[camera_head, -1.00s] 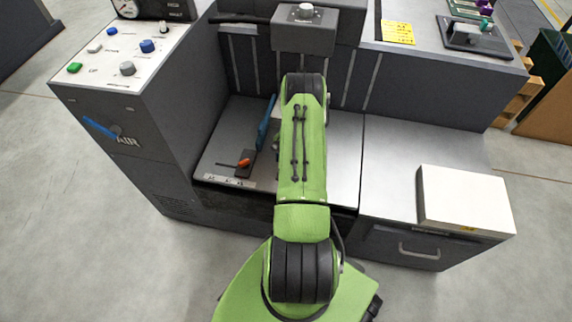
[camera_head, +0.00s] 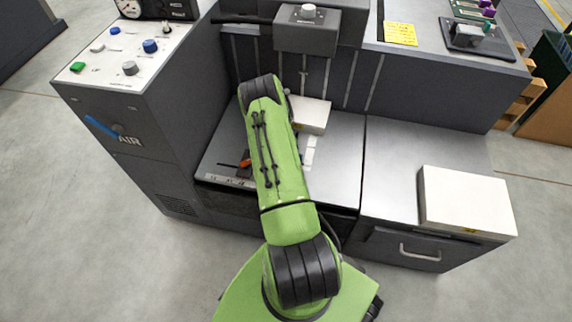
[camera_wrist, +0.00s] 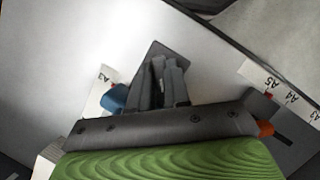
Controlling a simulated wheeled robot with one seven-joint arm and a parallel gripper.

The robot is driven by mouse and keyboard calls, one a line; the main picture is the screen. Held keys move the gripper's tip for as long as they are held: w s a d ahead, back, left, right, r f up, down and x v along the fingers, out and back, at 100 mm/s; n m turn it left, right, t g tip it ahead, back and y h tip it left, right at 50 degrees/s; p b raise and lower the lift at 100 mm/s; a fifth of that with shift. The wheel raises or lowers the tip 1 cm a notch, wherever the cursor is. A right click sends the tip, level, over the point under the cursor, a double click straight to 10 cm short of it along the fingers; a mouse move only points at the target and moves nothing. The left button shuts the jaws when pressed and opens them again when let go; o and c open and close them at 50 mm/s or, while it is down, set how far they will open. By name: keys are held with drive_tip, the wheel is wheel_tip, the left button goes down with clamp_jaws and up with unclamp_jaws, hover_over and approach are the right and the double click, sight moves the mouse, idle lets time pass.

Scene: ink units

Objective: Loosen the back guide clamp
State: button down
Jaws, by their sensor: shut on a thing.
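My gripper (camera_wrist: 166,88) shows in the wrist view with its dark fingers close together, over a dark flat block (camera_wrist: 160,50) on the grey metal bed. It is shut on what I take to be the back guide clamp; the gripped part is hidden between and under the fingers. A short blue piece (camera_wrist: 113,98) is just left of the fingers, beside a white strip marked A3 (camera_wrist: 97,95). In the head view my green arm hides the gripper and clamp. An orange lever (camera_head: 245,163) shows left of the arm, and also at the right in the wrist view (camera_wrist: 265,128).
A white stack (camera_head: 312,116) lies on the bed (camera_head: 345,150), right of my arm. A scale strip marked A5 and A4 (camera_wrist: 280,85) runs along one side. A control cabinet (camera_head: 115,80) rises at the left. A white block (camera_head: 465,203) lies on the right surface.

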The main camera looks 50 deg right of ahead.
drive_tip(key=shift+n, duration=0.6)
drive_tip(key=c, duration=1.4)
unclamp_jaws()
drive_tip(key=shift+o, duration=0.2)
drive_tip(key=p+v, duration=0.4)
drive_tip(key=v, duration=1.1)
drive_tip(key=shift+w+a+r, duration=0.3)
drive_tip(key=shift+r, duration=0.05)
